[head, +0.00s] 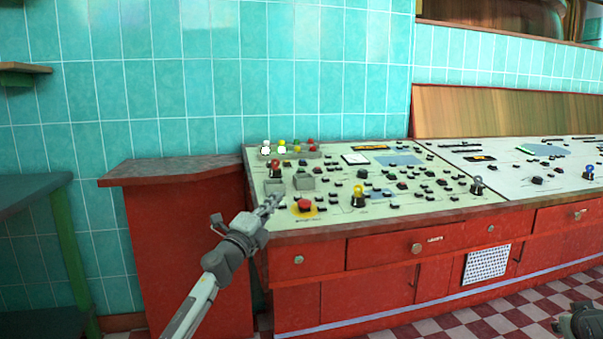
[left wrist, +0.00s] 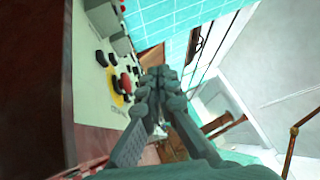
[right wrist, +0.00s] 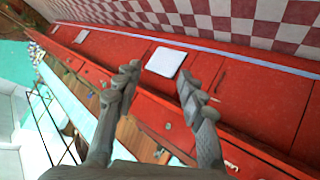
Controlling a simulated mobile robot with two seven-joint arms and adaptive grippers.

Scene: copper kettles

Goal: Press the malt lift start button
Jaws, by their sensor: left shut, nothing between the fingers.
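The control panel (head: 400,170) has a pale sloping top crowded with small buttons, knobs and lamps. The labels are too small to read, so I cannot tell which control is the malt lift start button. A large red button (head: 305,204) on a yellow disc is near the panel's front left; it also shows in the left wrist view (left wrist: 125,82). My left gripper (head: 273,199) is shut and empty, over the panel's front left corner, left of the red button. My right gripper (right wrist: 158,75) is open and empty, in front of the red cabinets, away from the panel top.
Two grey boxes (head: 304,182) stand on the panel just behind my left gripper. A red side counter (head: 180,170) adjoins on the left. The checkered floor (head: 500,318) in front is clear.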

